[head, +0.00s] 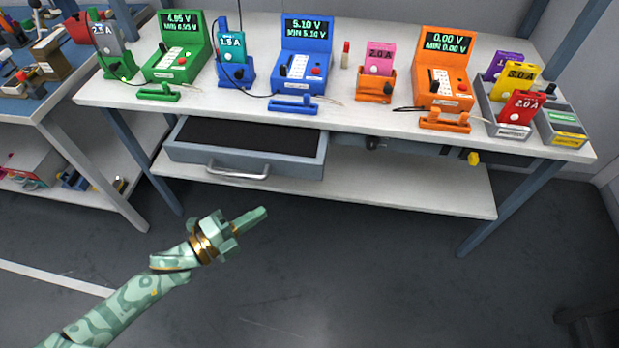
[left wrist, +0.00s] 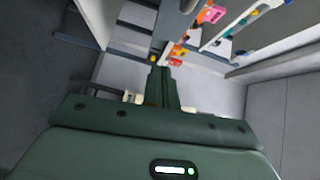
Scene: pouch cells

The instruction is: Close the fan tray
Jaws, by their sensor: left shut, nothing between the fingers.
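A grey tray-like drawer (head: 312,160) with a dark inside hangs under the bench top and stands pulled out toward me. It is the only open tray I see; I cannot make out a fan. A pale bar handle (head: 238,173) is on its front. My left gripper (head: 258,215) is in front of and below the drawer, apart from it, over the floor. Its fingers are together and empty; they also show in the left wrist view (left wrist: 162,82). My right gripper is not in view.
The white bench top (head: 330,112) carries green, blue and orange testers (head: 445,70) with pouch cells in stands. A lower shelf (head: 420,185) lies below the drawer. A blue-topped bench (head: 50,95) is at left. The floor in front is clear.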

